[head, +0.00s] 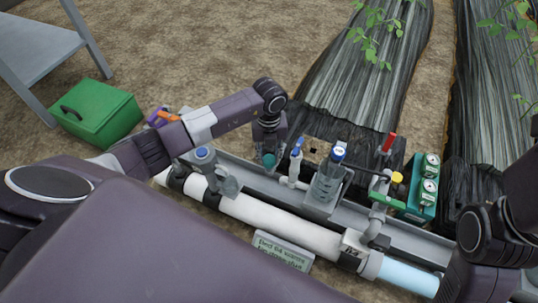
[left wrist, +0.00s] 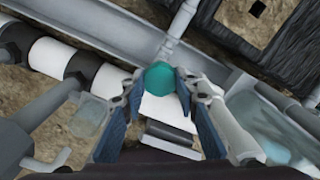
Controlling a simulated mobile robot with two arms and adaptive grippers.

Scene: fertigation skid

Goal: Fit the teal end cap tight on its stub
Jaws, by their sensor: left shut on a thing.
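The teal end cap (left wrist: 160,78) is held between the fingertips of my left gripper (left wrist: 159,88) in the left wrist view. It also shows in the head view as a small teal piece (head: 269,160) at the lower end of my left gripper (head: 268,153), over the skid's back side. The fingers touch the cap on both sides. I cannot make out its stub or tell whether the cap touches one. Part of my right arm shows at the head view's right edge, but its gripper does not.
The white main pipe (head: 275,222) runs along the front of the grey skid (head: 240,166). A blue-topped valve (head: 203,154) stands left of the cap. A green box (head: 96,115) is far left.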

